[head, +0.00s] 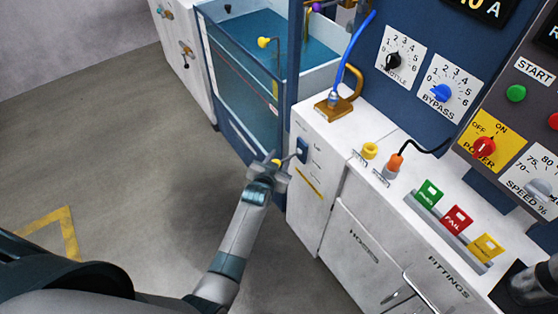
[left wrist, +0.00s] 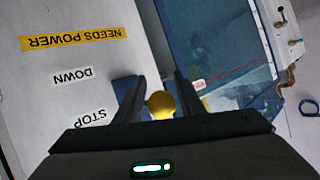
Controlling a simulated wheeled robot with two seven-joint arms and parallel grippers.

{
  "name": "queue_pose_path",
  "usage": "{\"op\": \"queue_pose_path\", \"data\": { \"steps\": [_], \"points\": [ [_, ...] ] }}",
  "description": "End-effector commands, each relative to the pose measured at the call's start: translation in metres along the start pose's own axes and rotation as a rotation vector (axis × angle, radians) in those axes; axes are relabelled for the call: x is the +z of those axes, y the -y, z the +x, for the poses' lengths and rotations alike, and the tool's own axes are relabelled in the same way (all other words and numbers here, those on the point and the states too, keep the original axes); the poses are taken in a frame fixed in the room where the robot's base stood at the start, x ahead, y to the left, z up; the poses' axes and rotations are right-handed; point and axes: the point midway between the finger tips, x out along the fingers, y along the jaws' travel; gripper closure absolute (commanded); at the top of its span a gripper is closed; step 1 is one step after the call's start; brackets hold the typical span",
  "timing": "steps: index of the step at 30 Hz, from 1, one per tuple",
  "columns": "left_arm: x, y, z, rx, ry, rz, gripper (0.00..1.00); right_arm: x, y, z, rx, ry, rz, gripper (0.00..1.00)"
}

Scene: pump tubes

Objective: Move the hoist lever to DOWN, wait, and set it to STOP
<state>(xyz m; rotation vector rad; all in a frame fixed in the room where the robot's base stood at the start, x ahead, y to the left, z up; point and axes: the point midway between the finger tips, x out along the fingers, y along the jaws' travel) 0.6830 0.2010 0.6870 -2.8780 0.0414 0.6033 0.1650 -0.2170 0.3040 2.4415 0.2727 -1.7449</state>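The hoist lever has a small blue base (head: 302,150) on the side of the white cabinet, and its rod sticks out left toward my left gripper (head: 276,164). In the left wrist view the lever's yellow knob (left wrist: 160,105) sits between the two dark fingers. The fingers look open around it, with a narrow gap on each side. The blue base (left wrist: 124,88) is partly behind the left-hand finger. The DOWN label (left wrist: 72,77) and STOP label (left wrist: 90,118) appear upside down beside it. I cannot tell which setting the lever is at. My right gripper is not clearly shown.
A water tank (head: 245,100) stands behind my left gripper, with a yellow-knobbed rod (head: 264,43) above it. The bench top holds green, red and yellow tags (head: 457,218). A control panel (head: 500,130) with a red power knob (head: 484,148) is at right.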

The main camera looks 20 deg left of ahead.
Motion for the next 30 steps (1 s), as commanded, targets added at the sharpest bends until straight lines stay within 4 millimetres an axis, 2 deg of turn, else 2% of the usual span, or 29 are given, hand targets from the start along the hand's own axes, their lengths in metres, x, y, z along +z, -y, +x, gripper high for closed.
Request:
{"op": "queue_pose_path", "data": {
  "steps": [11,17,23,30],
  "points": [
    [0.003,-0.001,-0.001,0.002,0.007,0.003,0.54,-0.001,0.000,0.000,0.000,-0.001,0.000,0.69],
    [0.005,-0.001,-0.008,0.002,0.009,0.003,0.54,-0.001,0.000,0.000,0.000,-0.001,0.000,0.69],
    [0.004,-0.001,-0.029,0.002,0.008,0.003,0.54,-0.001,0.000,0.000,0.000,-0.002,0.000,0.69],
    [0.005,-0.001,-0.069,0.002,0.008,0.003,0.54,-0.003,0.000,0.002,0.000,-0.009,0.000,0.69]
  ]
}}
